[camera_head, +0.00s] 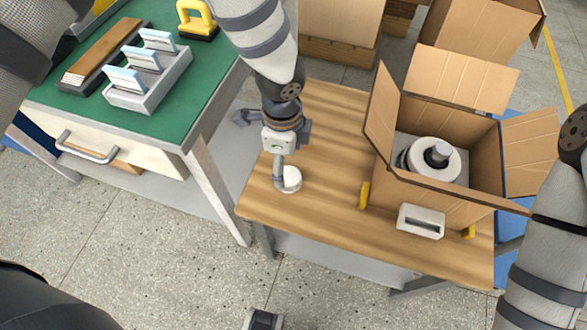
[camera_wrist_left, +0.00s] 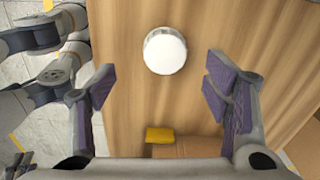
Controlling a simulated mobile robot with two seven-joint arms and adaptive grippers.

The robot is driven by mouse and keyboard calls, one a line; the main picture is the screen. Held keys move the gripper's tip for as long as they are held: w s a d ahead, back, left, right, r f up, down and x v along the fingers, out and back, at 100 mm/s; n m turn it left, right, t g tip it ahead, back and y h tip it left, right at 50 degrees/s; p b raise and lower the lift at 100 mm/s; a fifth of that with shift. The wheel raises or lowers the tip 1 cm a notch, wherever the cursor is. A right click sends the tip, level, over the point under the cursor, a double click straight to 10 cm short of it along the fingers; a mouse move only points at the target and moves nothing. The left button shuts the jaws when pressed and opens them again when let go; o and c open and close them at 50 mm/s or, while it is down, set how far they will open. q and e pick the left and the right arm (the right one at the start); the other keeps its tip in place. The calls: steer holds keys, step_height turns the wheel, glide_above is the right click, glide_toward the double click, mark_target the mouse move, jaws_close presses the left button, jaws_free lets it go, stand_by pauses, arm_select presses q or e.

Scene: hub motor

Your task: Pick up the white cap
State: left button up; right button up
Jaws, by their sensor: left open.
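The white cap (camera_head: 290,181) is a small round disc lying on the wooden table near its left edge in the head view. In the left wrist view the cap (camera_wrist_left: 165,52) lies a little beyond the fingertips, roughly centred between them. My left gripper (camera_head: 280,172) points down over the cap and partly hides it in the head view. In the left wrist view its two purple-padded fingers (camera_wrist_left: 160,82) are spread wide with nothing between them. I cannot tell how high they are above the table. My right gripper is not in view.
An open cardboard box (camera_head: 432,199) on the wooden table (camera_head: 320,215) holds a white hub motor (camera_head: 434,160). A yellow piece (camera_head: 364,194) and a white block (camera_head: 421,221) lie beside the box. A green workbench (camera_head: 190,85) with a grey rack (camera_head: 150,88) stands left.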

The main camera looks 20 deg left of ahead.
mark_target(288, 176)
arm_select(q)
steer(key=f, duration=0.6)
steer(key=shift+w+d+f+b, duration=0.2)
steer(key=shift+w+f+b, duration=0.15)
steer(key=shift+f, duration=0.05)
steer(key=shift+r, duration=0.1)
steer(key=shift+c, duration=0.6)
steer(key=c, duration=0.8)
